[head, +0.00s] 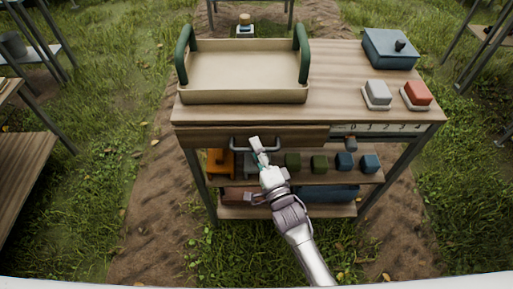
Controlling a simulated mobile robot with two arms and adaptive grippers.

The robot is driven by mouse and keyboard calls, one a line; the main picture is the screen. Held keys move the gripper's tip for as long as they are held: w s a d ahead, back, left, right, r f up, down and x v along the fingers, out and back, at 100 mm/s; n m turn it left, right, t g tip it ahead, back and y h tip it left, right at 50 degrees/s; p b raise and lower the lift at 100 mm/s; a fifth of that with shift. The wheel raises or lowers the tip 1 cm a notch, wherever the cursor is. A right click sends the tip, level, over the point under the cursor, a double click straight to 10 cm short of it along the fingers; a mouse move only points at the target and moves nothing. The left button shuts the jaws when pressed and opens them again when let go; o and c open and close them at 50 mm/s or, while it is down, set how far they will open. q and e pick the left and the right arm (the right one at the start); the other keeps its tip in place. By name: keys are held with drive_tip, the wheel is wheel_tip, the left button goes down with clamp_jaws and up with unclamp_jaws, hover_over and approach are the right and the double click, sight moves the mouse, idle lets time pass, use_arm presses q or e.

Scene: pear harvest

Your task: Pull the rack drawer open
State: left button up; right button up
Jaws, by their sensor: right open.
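The rack drawer (205,137) is a wooden front under the left part of the table top. It looks closed, flush with the rack's front. Its grey bar handle (236,149) runs along the front, and its right part is partly hidden by my right gripper. My right gripper (257,146) is open at the right part of the handle, its arm coming up from the lower right. I cannot tell whether the fingers touch the handle or stand around it. My left gripper is not in view.
A numbered scale (385,127) is right of the drawer. Small blocks sit on the shelf below. Grass and soil surround the rack.

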drive_tip(key=shift+w, duration=0.1)
clamp_jaws()
idle(0.3)
drive_tip(key=s+p, duration=0.7)
drive_tip(key=s, duration=2)
unclamp_jaws()
